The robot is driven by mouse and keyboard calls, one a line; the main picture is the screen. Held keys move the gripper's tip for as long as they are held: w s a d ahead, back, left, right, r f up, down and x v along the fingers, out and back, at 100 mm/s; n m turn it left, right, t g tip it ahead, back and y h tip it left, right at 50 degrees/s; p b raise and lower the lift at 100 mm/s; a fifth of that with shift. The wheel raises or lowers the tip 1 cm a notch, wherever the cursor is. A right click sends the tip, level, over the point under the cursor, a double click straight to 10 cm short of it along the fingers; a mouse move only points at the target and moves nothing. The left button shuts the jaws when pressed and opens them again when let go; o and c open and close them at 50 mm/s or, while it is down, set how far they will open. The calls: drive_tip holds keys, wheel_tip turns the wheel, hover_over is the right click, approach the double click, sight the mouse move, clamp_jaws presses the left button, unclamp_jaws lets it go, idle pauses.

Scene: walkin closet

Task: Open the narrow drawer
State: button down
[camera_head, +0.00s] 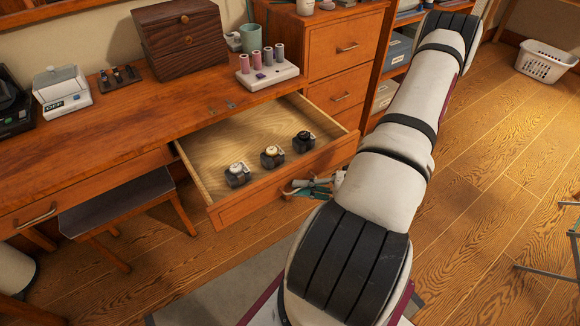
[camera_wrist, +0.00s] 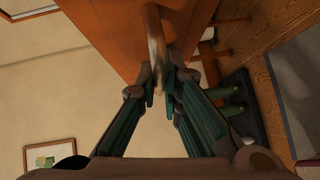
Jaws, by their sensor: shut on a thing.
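The drawer (camera_head: 237,137) under the wooden desk stands pulled out, its pale wooden inside in open view. My gripper (camera_head: 312,188) is at the right part of the drawer front and is shut on the drawer handle. In the wrist view the handle (camera_wrist: 154,40) runs down between the two fingertips (camera_wrist: 161,88), in front of the orange-brown drawer front (camera_wrist: 115,35). My arm hides part of the floor and the right side of the scene.
A stool (camera_head: 115,203) stands under the desk at the left. A drawer cabinet (camera_head: 322,70) adjoins the desk on the right. A spool stand (camera_head: 267,75), a dark wooden box (camera_head: 180,35) and a scale (camera_head: 61,90) stand on the desktop.

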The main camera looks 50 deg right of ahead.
drive_tip(key=shift+s+a+p, duration=0.2)
drive_tip(key=shift+s+a, duration=0.1)
drive_tip(key=shift+s, duration=0.7)
drive_tip(key=shift+s+a+p, duration=0.15)
drive_tip(key=shift+s+a, duration=0.1)
drive_tip(key=shift+s, duration=0.7)
drive_tip(key=c, duration=1.7)
unclamp_jaws()
drive_tip(key=v, duration=1.2)
